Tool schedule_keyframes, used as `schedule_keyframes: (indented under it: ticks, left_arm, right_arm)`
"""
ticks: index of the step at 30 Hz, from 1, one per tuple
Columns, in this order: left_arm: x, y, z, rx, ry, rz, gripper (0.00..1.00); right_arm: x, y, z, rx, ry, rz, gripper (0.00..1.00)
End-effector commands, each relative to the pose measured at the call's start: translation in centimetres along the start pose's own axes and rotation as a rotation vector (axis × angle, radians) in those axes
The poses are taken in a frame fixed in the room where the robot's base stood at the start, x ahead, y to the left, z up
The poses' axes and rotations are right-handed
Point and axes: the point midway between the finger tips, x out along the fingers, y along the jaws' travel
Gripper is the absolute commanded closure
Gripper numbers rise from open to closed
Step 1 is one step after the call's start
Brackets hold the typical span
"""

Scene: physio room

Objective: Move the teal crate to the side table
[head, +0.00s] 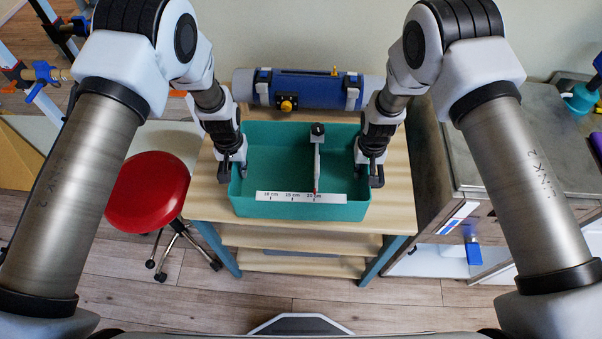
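The teal crate (275,210) is an open box at the middle of the head view, over the light wooden top of a shelved table (400,205). I cannot tell whether it rests on the top or is slightly raised. My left gripper (233,172) is at its left wall, with one finger outside and one inside. My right gripper (369,175) is at its right wall in the same way. Whether the fingers press on the walls is too small to tell. Which surface is the side table is not clear from this view.
A white strip (300,198) with centimetre marks and an upright grey-and-white tool (317,155) show at the crate. A blue-grey roll (305,88) lies behind it. A red stool (148,192) stands left. A grey-topped cabinet (500,130) stands right.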

Motion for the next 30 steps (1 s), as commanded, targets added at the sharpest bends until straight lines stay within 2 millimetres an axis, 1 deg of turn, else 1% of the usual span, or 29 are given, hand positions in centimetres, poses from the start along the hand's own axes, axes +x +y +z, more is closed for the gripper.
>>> schedule_keyframes:
  ticks: [4, 5, 6, 16, 20, 23, 30]
  left_arm:
    - [0.0, 0.0, 0.0, 0.0, 0.0, 0.0, 0.82]
    - [0.0, 0.0, 0.0, 0.0, 0.0, 0.0, 0.86]
    - [0.0, 0.0, 0.0, 0.0, 0.0, 0.0, 1.0]
    - [0.0, 0.0, 0.0, 0.0, 0.0, 0.0, 1.0]
    - [-0.4, 0.0, -0.1, 0.0, 0.001, 0.0, 1.0]
    - [-1.2, 0.0, -0.1, 0.0, 0.001, 0.0, 1.0]
    - [-4.4, 0.0, -0.1, 0.0, 0.001, 0.0, 1.0]
  right_arm:
    - [0.0, 0.0, 0.0, 0.0, 0.0, 0.0, 0.82]
    - [0.0, 0.0, 0.0, 0.0, 0.0, 0.0, 0.86]
    - [0.0, 0.0, 0.0, 0.0, 0.0, 0.0, 1.0]
    - [-0.1, 0.0, 0.0, 0.0, 0.001, 0.0, 1.0]
    - [-0.4, 0.0, -0.1, 0.0, 0.002, 0.0, 1.0]
    - [-1.2, 0.0, -0.1, 0.0, 0.002, 0.0, 1.0]
    - [-4.4, 0.0, -0.1, 0.0, 0.002, 0.0, 1.0]
